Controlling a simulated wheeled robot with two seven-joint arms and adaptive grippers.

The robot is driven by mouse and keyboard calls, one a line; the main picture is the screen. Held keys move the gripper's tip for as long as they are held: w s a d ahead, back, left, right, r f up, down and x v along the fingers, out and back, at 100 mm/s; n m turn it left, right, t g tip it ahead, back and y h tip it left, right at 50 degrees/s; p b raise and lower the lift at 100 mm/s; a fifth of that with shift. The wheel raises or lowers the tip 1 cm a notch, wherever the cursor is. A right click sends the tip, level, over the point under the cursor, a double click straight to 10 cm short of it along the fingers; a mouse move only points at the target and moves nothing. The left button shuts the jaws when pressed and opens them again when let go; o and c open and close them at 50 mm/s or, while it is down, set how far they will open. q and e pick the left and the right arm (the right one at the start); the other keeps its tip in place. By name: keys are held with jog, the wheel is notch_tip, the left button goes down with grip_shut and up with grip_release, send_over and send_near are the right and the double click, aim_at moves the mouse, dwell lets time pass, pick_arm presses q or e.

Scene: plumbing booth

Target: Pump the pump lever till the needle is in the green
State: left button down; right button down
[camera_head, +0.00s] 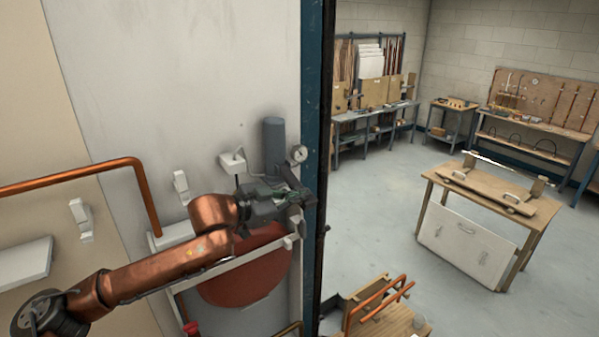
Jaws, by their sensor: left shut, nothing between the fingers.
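A small round gauge (299,153) with a pale face is on the wall panel beside a dark grey upright cylinder (274,138). The gauge is too small for me to read its needle or find a green band. My left arm reaches in from the left, and my left gripper (292,205) is shut with nothing in it, just below the cylinder and gauge. The gripper and wrist cover this part of the panel, so I cannot pick out the pump lever or tell whether the gripper touches it. My right gripper is out of view.
A red rounded vessel (245,275) sits below my arm behind a pale rail. A copper pipe (75,175) runs along the wall at left. A dark blue post (313,130) edges the panel. Right of it, a wooden table (440,182) stands on open floor.

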pick_arm(q)
jog(key=s+a+r, duration=0.6)
jog(key=s, duration=0.1)
jog(key=shift+s+p, duration=0.3)
jog(key=shift+s, duration=0.1)
jog(key=shift+a, duration=0.15)
dwell(0.8)
